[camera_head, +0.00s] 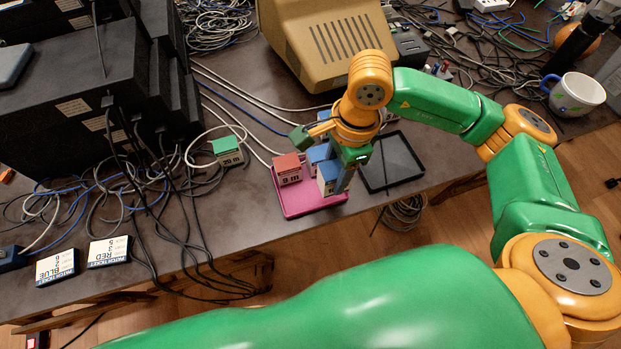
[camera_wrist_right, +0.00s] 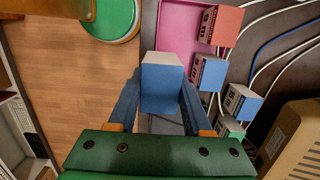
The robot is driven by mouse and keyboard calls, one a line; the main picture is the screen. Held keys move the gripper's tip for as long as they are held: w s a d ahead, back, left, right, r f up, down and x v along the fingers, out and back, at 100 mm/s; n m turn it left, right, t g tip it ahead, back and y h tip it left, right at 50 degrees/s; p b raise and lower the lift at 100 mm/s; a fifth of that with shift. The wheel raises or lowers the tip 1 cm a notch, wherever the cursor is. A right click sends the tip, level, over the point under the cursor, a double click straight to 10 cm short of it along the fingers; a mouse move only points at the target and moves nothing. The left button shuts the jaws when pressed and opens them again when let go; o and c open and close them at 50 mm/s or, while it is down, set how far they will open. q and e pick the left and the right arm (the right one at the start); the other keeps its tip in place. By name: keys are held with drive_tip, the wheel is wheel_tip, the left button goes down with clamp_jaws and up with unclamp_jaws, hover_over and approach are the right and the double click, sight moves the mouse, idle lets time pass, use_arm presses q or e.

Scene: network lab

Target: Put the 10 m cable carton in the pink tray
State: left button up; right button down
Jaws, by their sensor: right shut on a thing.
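My right gripper (camera_head: 343,180) is shut on a blue carton with a pale face (camera_head: 327,178), which also shows between the fingers in the right wrist view (camera_wrist_right: 162,85). Its label is too small and covered to read. In the head view it overlaps the right part of the pink tray (camera_head: 292,211). In the wrist view it overlaps the tray's near end (camera_wrist_right: 176,40); its height above the tray is unclear. A red carton marked 9 m (camera_head: 287,168) sits in the tray. Another blue carton (camera_head: 316,154) stands near it, partly hidden. My left gripper is not in view.
A dark tray (camera_head: 393,162) lies right of the pink one. A green 20 m carton (camera_head: 227,151) stands left among cables. The wrist view shows another blue carton (camera_wrist_right: 242,102) and a green one (camera_wrist_right: 231,128). A beige monitor (camera_head: 318,40) stands behind.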

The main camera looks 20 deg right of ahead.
drive_tip(key=a+f, duration=0.1)
drive_tip(key=w+a+f, duration=0.1)
drive_tip(key=f, duration=0.1)
drive_tip(key=w+a+f, duration=0.1)
drive_tip(key=shift+a+f, duration=0.1)
drive_tip(key=shift+f, duration=0.1)
drive_tip(key=f, duration=0.1)
drive_tip(key=f+p, duration=0.1)
drive_tip(key=f, duration=0.1)
drive_tip(key=shift+w+f+p, duration=0.2)
drive_tip(key=shift+f+p, duration=0.05)
drive_tip(key=shift+p, duration=0.05)
drive_tip(key=shift+f, duration=0.15)
drive_tip(key=c, duration=0.8)
unclamp_jaws()
drive_tip(key=shift+b, duration=0.3)
drive_tip(key=shift+o, duration=1)
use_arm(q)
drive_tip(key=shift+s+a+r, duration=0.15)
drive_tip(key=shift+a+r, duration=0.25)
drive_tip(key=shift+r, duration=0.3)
